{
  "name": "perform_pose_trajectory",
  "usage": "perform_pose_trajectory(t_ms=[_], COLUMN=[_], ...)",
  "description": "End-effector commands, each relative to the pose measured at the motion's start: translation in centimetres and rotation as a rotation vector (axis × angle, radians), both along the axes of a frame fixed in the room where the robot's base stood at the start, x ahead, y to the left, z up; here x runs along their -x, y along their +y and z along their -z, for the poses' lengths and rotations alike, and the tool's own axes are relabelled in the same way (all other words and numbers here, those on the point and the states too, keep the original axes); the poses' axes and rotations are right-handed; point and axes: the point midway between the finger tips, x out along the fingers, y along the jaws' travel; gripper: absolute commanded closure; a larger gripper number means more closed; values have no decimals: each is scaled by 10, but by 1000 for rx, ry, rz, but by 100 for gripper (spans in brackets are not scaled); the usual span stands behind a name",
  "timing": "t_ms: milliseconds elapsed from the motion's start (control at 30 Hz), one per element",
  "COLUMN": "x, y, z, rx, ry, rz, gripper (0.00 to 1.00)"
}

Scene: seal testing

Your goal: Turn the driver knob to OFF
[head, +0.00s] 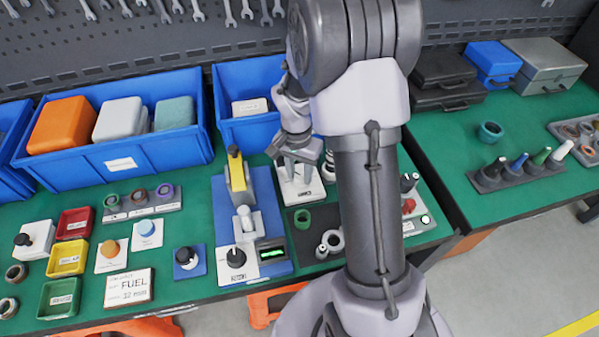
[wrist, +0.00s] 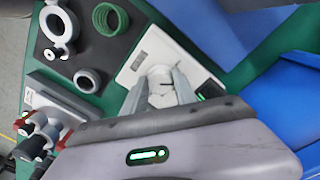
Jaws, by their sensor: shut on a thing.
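A white box (head: 311,193) with a small, unreadable label stands on the green bench, partly covered by my arm. It also shows in the wrist view (wrist: 137,62). A pale round knob (wrist: 160,87) sits on its top face, and I take this as the driver knob. My gripper (wrist: 162,92) is pointed down at it, one grey finger on each side, shut on the knob. In the head view, my gripper (head: 300,165) is just over the box and hides the knob. I cannot tell which setting the knob is at.
Left of the box is a blue press unit (head: 225,208) with a yellow lever and green display. A dark mat (head: 297,220) with a green ring (head: 302,219) and grey rings lies in front. A blue bin (head: 232,130) stands close behind.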

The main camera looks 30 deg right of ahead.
Motion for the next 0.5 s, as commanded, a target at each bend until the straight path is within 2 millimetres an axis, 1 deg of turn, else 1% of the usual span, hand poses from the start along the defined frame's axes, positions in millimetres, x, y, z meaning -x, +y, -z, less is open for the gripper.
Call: perform_pose_trajectory(t_ms=[100, 133, 233, 500], x=[0, 0, 0, 0], y=[0, 0, 0, 0], z=[0, 0, 0, 0], rx=[1, 0, 1, 0], ry=[-1, -1, -1, 0], rz=[-1, -1, -1, -1], gripper=[100, 64, 45, 45])
